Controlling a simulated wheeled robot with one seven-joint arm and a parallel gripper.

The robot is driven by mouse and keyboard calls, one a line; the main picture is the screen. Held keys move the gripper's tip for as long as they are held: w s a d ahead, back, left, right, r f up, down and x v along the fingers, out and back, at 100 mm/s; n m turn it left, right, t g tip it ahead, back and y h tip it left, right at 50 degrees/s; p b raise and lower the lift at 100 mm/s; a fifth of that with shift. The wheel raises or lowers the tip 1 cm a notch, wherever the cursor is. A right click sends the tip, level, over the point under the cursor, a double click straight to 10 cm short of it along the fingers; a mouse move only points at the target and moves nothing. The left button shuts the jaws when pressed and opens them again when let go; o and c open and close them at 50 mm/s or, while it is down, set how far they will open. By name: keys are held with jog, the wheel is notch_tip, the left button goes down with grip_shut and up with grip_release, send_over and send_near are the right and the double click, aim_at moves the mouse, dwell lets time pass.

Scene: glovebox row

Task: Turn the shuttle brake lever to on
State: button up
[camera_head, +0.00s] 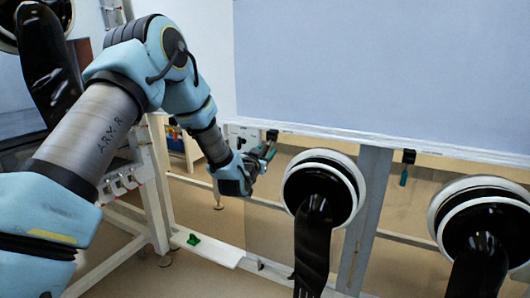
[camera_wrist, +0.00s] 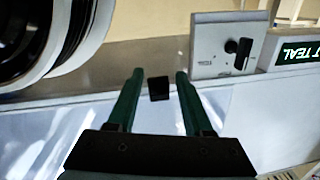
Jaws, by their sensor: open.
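My gripper (camera_head: 262,160) is at the far end of my arm, close to the white rail below the large pale panel. In the wrist view its two green fingers (camera_wrist: 158,90) are apart, with nothing gripped. A small black block (camera_wrist: 158,88) appears between the fingertips, at the ledge's edge; I cannot tell whether it touches them. A grey plate with a black lever or knob (camera_wrist: 240,47) stands to the right, beyond the right finger. I cannot read its markings or tell which of these is the shuttle brake lever.
Black gloves hang from round ports (camera_head: 325,190) and (camera_head: 485,225). Another black block with a green handle (camera_head: 405,165) hangs on the rail. A green piece (camera_head: 193,239) lies on a low white beam.

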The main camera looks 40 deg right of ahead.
grip_shut()
dwell(1.4)
